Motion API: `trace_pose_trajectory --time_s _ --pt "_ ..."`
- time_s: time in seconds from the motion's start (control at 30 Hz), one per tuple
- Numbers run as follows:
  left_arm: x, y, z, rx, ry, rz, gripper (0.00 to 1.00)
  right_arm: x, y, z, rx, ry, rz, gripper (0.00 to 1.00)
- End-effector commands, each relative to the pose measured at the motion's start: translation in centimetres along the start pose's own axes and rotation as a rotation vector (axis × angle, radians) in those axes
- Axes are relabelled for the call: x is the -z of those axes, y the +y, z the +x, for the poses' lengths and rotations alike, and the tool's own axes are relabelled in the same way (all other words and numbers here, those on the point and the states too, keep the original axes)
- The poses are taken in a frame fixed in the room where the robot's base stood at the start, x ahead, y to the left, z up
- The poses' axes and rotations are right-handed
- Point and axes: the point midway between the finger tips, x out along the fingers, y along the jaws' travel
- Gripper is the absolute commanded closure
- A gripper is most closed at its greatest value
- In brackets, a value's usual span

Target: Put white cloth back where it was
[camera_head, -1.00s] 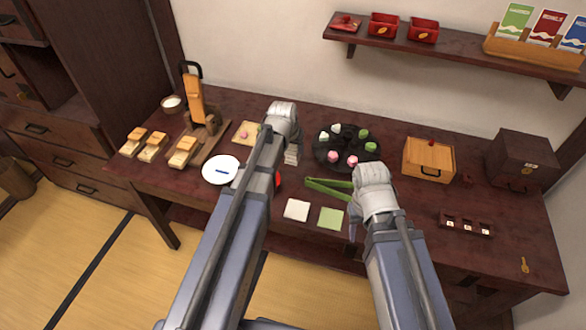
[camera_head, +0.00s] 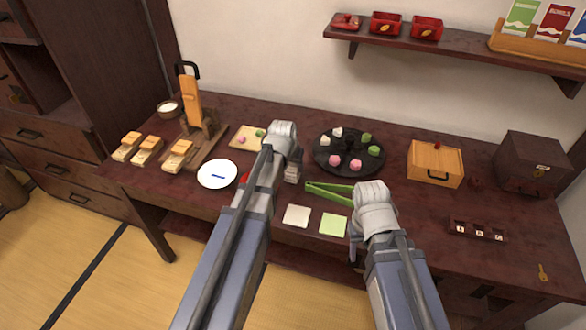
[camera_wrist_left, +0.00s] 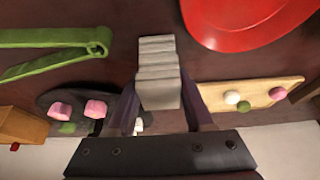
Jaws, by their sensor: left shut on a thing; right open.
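The white cloth (camera_wrist_left: 158,72) shows in the left wrist view as a pale, layered folded stack between the fingers of my left gripper (camera_wrist_left: 160,108), which is shut on it. In the head view the folded cloth (camera_head: 291,172) shows beside the left wrist, left of the green tongs; I cannot tell if it touches the table. My right gripper (camera_head: 372,195) is open beside the right end of the tongs; its jaws are mostly hidden by its wrist.
Green tongs (camera_head: 330,190) lie between the arms. A flat white square (camera_head: 296,216) and a green square (camera_head: 333,225) lie at the front edge. A dark round tray (camera_head: 348,152) with sweets is behind. A white plate (camera_head: 217,174) and a partly hidden red object (camera_wrist_left: 250,20) are left.

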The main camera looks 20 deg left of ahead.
Motion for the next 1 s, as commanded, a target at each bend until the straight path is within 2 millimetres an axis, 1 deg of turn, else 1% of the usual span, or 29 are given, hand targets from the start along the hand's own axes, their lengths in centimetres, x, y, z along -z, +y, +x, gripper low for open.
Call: trace_pose_trajectory --time_s 0.17,0.2,0.47,0.77,0.87,1.0 --pt "-0.1 0.0 0.3 0.0 0.0 0.0 0.93 0.0 0.0 0.4 0.0 0.0 0.0 0.5" --pt "-0.1 0.0 0.3 0.0 0.0 0.0 0.47 0.0 0.0 0.4 0.0 0.0 0.0 0.5" --pt "-0.1 0.0 0.2 0.0 0.0 0.0 0.18 0.0 0.0 0.2 0.0 0.0 0.0 0.5" --pt "-0.1 0.0 0.1 0.0 0.0 0.0 0.18 0.0 0.0 0.1 0.0 0.0 0.0 0.5" --pt "0.1 0.0 -0.2 0.0 0.0 0.0 0.18 0.0 0.0 -0.2 0.0 0.0 0.0 0.5" --pt "0.1 0.0 -1.3 0.0 0.0 0.0 0.18 -0.1 0.1 -1.2 0.0 0.0 0.0 0.5"
